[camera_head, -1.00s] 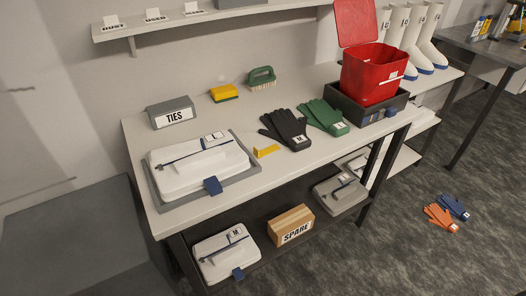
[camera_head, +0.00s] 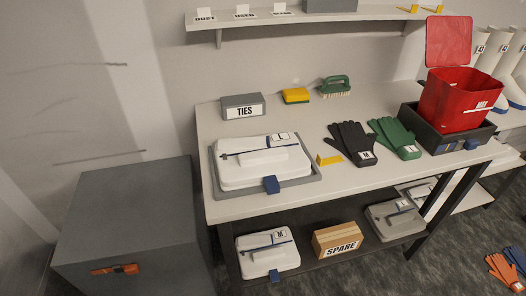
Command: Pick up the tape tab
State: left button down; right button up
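A small yellow folded piece (camera_head: 329,160), which looks like the tape tab, lies on the white bench top (camera_head: 300,117). It is just right of the grey tray (camera_head: 312,186) and left of the dark gloves (camera_head: 352,143). Part of it seems to stand up from the bench. A white folded suit pack (camera_head: 235,173) with a dark blue strip lies in the tray, and a blue tab (camera_head: 271,184) is at its front edge. Neither of my grippers is in view.
A TIES box (camera_head: 241,107), yellow sponge (camera_head: 296,96) and green brush (camera_head: 335,86) stand at the back. Green gloves (camera_head: 395,137) and a red bin (camera_head: 458,100) are right. A grey cabinet (camera_head: 140,210) with an orange-and-dark item (camera_head: 115,269) stands left. A SPARE box (camera_head: 337,238) is below.

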aim_at(321, 162)
jog(key=u, duration=0.3)
jog(key=i+l+u, duration=0.1)
jog(key=l+u, duration=0.3)
jog(key=l, duration=0.35)
jog(key=l+u, duration=0.4)
jog(key=l, duration=0.3)
